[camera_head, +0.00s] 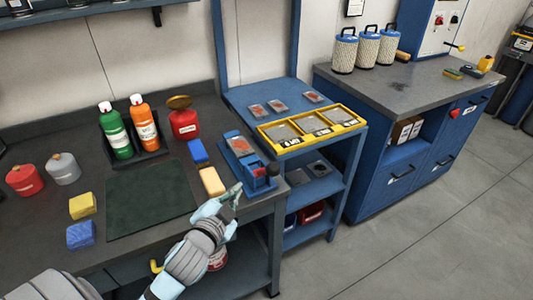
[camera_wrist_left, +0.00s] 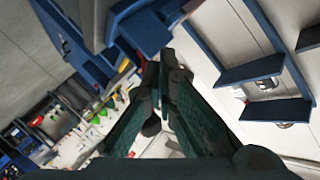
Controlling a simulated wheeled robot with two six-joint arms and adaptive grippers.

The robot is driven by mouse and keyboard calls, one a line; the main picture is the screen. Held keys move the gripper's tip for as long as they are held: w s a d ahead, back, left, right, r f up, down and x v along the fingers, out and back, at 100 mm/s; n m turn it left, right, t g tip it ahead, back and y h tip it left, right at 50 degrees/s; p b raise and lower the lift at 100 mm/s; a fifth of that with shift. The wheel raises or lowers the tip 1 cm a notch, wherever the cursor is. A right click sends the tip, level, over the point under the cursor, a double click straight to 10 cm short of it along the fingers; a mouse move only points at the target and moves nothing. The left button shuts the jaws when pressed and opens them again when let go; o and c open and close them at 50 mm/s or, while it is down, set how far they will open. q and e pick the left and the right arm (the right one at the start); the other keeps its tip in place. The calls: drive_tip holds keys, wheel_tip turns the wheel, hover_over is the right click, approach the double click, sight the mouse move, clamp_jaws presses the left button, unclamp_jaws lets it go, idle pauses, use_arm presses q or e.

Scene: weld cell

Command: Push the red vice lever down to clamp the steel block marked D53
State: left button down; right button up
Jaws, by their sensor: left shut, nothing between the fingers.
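A blue vice (camera_head: 256,186) stands at the right end of the dark workbench. A grey block with a reddish top (camera_head: 240,146) sits at the vice; its marking is too small to read. A small red part (camera_head: 272,169), which looks like the lever, shows at the vice's right side; its exact angle is unclear. My left gripper (camera_head: 237,190) is shut and empty, just in front of the vice near the bench's front edge. I cannot tell whether it touches the vice. In the left wrist view its dark green fingers (camera_wrist_left: 165,68) are together. My right gripper is out of view.
A yellow block (camera_head: 212,181) and a blue block (camera_head: 198,151) lie left of the vice. A green mat (camera_head: 150,200), bottles and cans are further left.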

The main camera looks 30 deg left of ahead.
use_arm(q)
drive_tip(key=s+d+f+n+g, duration=0.1)
drive_tip(key=s+f+n+g, duration=0.1)
drive_tip(key=s+f+g, duration=0.2)
drive_tip(key=s+d+f+n+g+h, duration=0.1)
drive_tip(key=s+f+g, duration=0.3)
drive_tip(key=s+f, duration=0.6)
wheel_tip(320, 180, down, 2)
drive_tip(key=shift+s+d+f+n+g, duration=0.2)
drive_tip(key=shift+d+n+g, duration=0.1)
drive_tip(key=shift+d+n, duration=0.45)
drive_tip(key=shift+a, duration=0.1)
drive_tip(key=s+f+h, duration=0.1)
drive_tip(key=s+f, duration=0.2)
drive_tip(key=f, duration=1.4)
drive_tip(key=s+f+g, duration=0.2)
drive_tip(key=s+f, duration=0.5)
drive_tip(key=s, duration=0.3)
drive_tip(key=s+f+n+g, duration=0.1)
drive_tip(key=s+f+g, duration=0.2)
drive_tip(key=s+f, duration=0.4)
drive_tip(key=s, duration=0.2)
drive_tip(key=shift+s+d+f, duration=0.2)
drive_tip(key=shift+s+f, duration=0.05)
drive_tip(key=shift+s, duration=0.1)
